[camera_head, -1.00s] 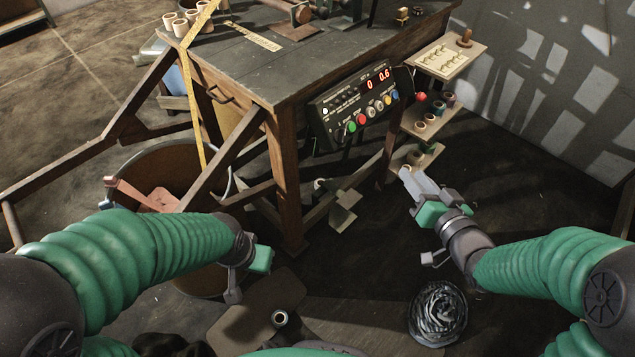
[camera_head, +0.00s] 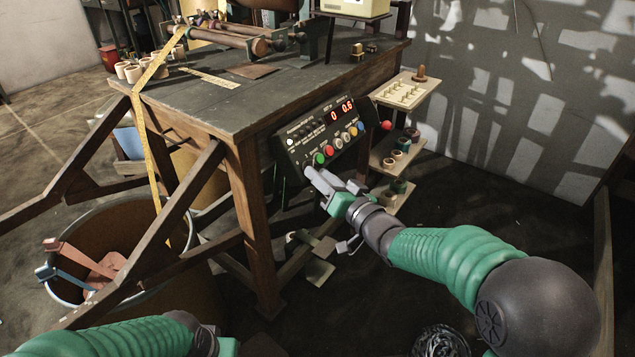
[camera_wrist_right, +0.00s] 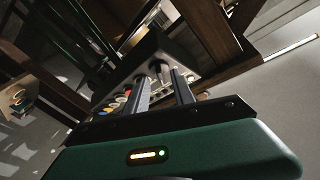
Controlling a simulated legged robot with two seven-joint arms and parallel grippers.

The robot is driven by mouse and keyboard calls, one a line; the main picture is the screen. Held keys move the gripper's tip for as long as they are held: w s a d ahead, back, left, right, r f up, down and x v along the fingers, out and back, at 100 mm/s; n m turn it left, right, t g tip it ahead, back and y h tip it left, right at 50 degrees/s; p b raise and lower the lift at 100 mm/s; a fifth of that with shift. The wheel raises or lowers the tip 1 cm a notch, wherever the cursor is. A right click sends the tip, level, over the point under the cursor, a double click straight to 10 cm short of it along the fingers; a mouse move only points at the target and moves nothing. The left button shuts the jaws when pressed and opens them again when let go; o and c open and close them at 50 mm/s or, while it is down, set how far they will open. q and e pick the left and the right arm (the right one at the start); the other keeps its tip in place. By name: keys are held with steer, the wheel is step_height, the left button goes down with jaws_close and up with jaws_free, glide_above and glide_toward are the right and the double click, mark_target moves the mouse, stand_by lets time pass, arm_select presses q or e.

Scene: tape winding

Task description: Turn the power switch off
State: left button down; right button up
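The control panel (camera_head: 312,134) hangs on the front of the dark workbench, with a lit red display, a row of small lamps and several coloured buttons. My right gripper (camera_head: 312,173) is at the panel's lower left, just below the green button (camera_head: 319,158). Of my left gripper (camera_head: 228,346), only a green part shows at the bottom edge.
The workbench (camera_head: 240,108) has thick legs and slanted braces at the left. A small shelf rack (camera_head: 405,92) with rings and spools stands close to the right of the panel. A large bin (camera_head: 60,285) stands at the lower left. Floor at right is open.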

steer(key=shift+x, duration=0.75)
steer(key=shift+r, duration=0.1)
steer(key=shift+c, duration=0.3)
jaws_close()
steer(key=shift+d, duration=0.1)
